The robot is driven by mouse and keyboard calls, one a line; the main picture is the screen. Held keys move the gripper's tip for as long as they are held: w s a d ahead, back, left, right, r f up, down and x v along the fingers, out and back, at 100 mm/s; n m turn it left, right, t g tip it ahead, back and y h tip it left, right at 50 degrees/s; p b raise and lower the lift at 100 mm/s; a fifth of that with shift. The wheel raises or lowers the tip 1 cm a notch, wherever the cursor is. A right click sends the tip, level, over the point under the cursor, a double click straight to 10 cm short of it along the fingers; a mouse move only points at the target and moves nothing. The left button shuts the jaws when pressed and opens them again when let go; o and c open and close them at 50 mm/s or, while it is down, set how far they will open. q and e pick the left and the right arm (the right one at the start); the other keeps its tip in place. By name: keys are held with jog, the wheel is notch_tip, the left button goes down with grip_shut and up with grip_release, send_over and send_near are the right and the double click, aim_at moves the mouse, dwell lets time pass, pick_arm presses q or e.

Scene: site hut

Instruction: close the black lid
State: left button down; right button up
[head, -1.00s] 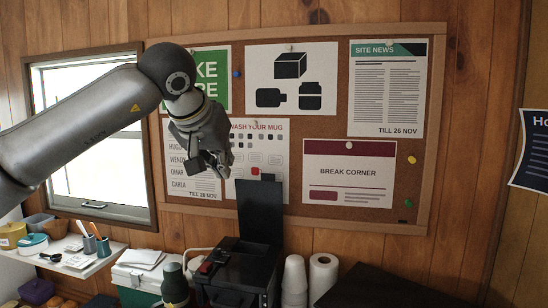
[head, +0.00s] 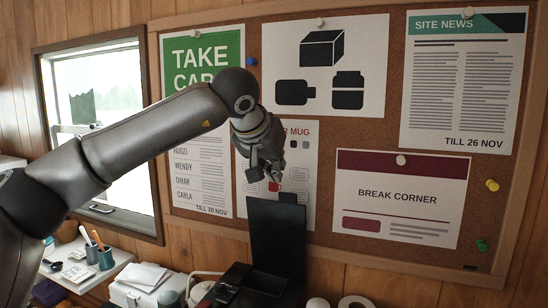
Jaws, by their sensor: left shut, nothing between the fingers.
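The black lid (head: 277,240) stands upright, open, at the back of a black machine (head: 255,283) at the bottom of the head view. My left gripper (head: 268,182) is just above the lid's top edge, in front of the notice board. Its fingers are shut and empty, pointing down. I cannot tell whether they touch the lid. The lower part of the machine is cut off by the frame edge. My right gripper is not in view.
A cork notice board (head: 330,133) with several posters is on the wall behind. A window (head: 97,130) is at left. A shelf (head: 72,272) with cups is at lower left, and a white box (head: 145,283) stands left of the machine. Paper rolls (head: 357,302) are at right.

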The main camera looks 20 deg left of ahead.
aim_at(281, 199)
pick_arm(q)
jog(key=p+x, duration=0.1)
jog(key=x, duration=0.3)
jog(key=shift+w+f, duration=0.15)
jog(key=shift+w, duration=0.2)
jog(key=shift+w+f, duration=0.25)
jog(key=shift+f, duration=0.1)
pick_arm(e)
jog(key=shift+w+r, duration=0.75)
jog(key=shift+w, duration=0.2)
pick_arm(q)
jog(key=shift+f, duration=0.1)
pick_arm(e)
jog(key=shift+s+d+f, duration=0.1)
